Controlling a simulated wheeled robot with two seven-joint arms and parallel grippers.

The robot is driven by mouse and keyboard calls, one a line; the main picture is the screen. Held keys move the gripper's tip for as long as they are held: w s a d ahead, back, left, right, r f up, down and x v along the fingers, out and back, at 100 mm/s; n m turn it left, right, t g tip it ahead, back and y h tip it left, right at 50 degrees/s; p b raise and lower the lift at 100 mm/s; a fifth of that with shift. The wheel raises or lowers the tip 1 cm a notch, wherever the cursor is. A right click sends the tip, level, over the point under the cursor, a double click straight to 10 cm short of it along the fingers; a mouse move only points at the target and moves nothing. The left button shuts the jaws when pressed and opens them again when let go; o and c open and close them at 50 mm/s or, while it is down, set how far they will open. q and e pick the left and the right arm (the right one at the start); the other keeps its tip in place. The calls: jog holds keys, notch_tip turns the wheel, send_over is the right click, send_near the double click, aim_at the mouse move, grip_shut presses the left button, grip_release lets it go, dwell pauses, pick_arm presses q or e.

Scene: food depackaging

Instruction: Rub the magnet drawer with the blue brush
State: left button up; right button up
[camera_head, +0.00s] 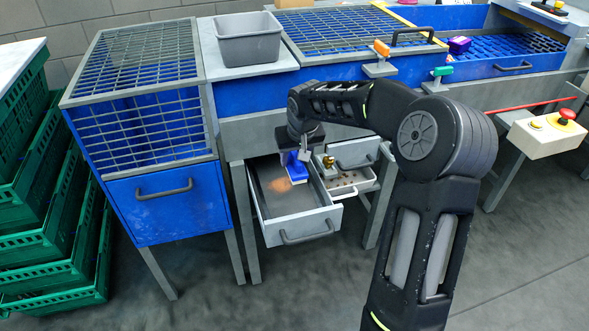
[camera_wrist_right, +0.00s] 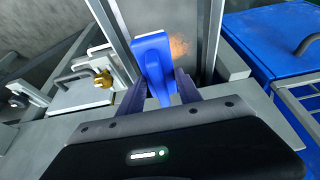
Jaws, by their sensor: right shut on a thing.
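The blue brush (camera_head: 297,168) is held by my right gripper (camera_head: 300,152), over the open grey drawer. In the right wrist view the blue brush (camera_wrist_right: 154,60) sits between the two fingers of my right gripper (camera_wrist_right: 166,88). The magnet drawer (camera_head: 292,214) is pulled out under the grey frame, with an orange-brown stain (camera_head: 277,185) on its floor beside the brush. The stain also shows in the right wrist view (camera_wrist_right: 179,47). I cannot tell whether the bristles touch the drawer floor. My left gripper is not in view.
A second open drawer (camera_head: 347,184) with a brass-coloured fitting (camera_head: 328,162) is just right of the magnet drawer. A blue cabinet (camera_head: 160,203) with a grid top stands at the left, beside stacked green crates (camera_head: 45,245). A grey bin (camera_head: 248,45) stands above on the counter.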

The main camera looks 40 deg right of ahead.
dwell(0.3)
jog(key=shift+f+b, duration=2.15)
jog(key=shift+f, duration=0.85)
jog(key=shift+f+b, duration=0.8)
jog(key=shift+f, duration=0.2)
jog(key=shift+w+d+r+p, duration=0.1)
jog(key=shift+w+d+p, duration=0.2)
jog(key=shift+w, duration=0.35)
jog(key=shift+w+d+r+p, duration=0.1)
jog(key=shift+w+p, duration=0.3)
jog(key=shift+w, duration=0.25)
jog(key=shift+w+d, duration=0.2)
jog(key=shift+w, duration=0.3)
jog(key=shift+w, duration=0.1)
